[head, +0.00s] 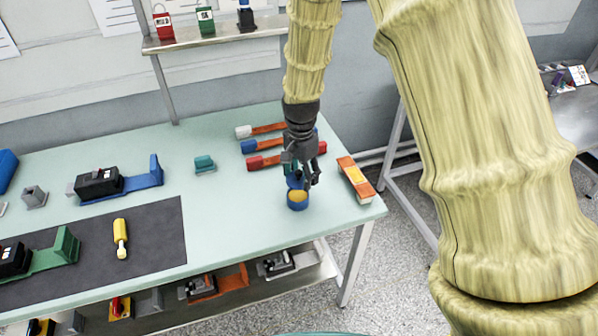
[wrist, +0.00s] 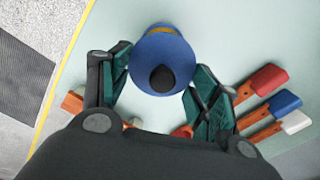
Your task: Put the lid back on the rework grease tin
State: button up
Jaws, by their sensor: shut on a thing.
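The rework grease tin (head: 297,204) is a small blue round tin near the table's front right edge. It is open, with yellow-orange grease showing inside. My gripper (head: 303,177) points down just behind and above it. The gripper is shut on the blue lid (head: 293,182), which looks to be just behind the tin's far rim in the head view. In the wrist view the round lid (wrist: 162,50) with its black knob (wrist: 162,78) sits between the fingers (wrist: 160,85).
Orange-handled tools with white, blue and red ends (head: 262,160) lie behind my gripper. An orange-and-white block (head: 355,180) lies right of the tin, near the table's edge. A small teal part (head: 204,164) stands to the left. The table (head: 240,215) is clear left of the tin.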

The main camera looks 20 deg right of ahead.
notch_tip(320, 180, down, 2)
jog(key=shift+s+f+b, duration=0.1)
jog(key=shift+s+b, duration=0.05)
jog(key=shift+b, duration=0.7)
jog(key=shift+a+f, duration=0.1)
jog(key=shift+f, duration=0.9)
jog(key=shift+a+p, duration=0.1)
jog(key=shift+p, duration=0.3)
jog(key=shift+f+p, duration=0.2)
jog(key=shift+p, duration=0.3)
dwell(1.9)
jog(key=o, duration=1.2)
jog(key=shift+r, duration=0.1)
jog(key=shift+r+p, duration=2.75)
jog(key=shift+r, duration=0.7)
